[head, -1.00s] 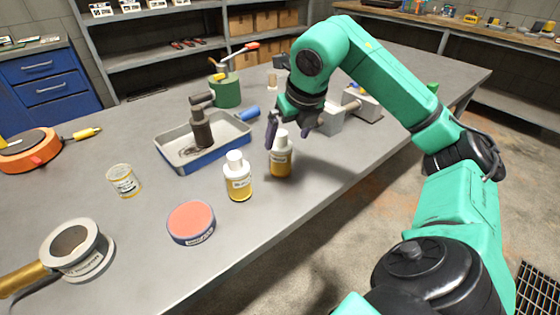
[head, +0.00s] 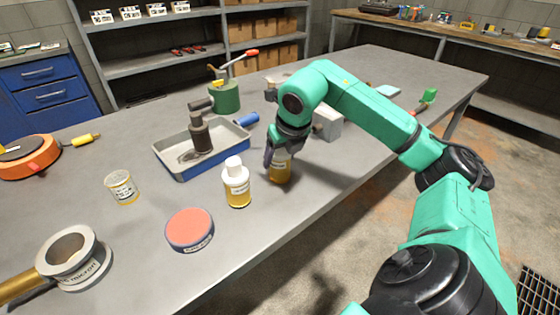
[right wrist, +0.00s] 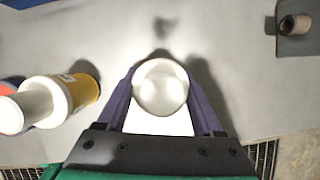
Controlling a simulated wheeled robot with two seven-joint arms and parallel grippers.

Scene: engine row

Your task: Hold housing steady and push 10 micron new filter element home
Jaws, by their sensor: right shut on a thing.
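A white hollow ring-shaped element (head: 75,257) with "micron" lettering sits at the front left of the table in the head view. A brass cylinder (head: 18,286) lies against its left side. A dark grey upright cylinder (head: 201,137), possibly the housing, stands in the blue-sided tray (head: 218,165). My right gripper (head: 279,157) is shut around the upper part of an amber bottle (head: 280,172) standing on the table. In the right wrist view, the bottle's round white cap (right wrist: 161,88) shows between the fingers. My left gripper is out of view.
A second amber bottle (head: 237,187) stands close left of the held one. A red-topped round tin (head: 190,229) and a small labelled jar (head: 122,188) are nearby. The table's front edge runs close to the bottles.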

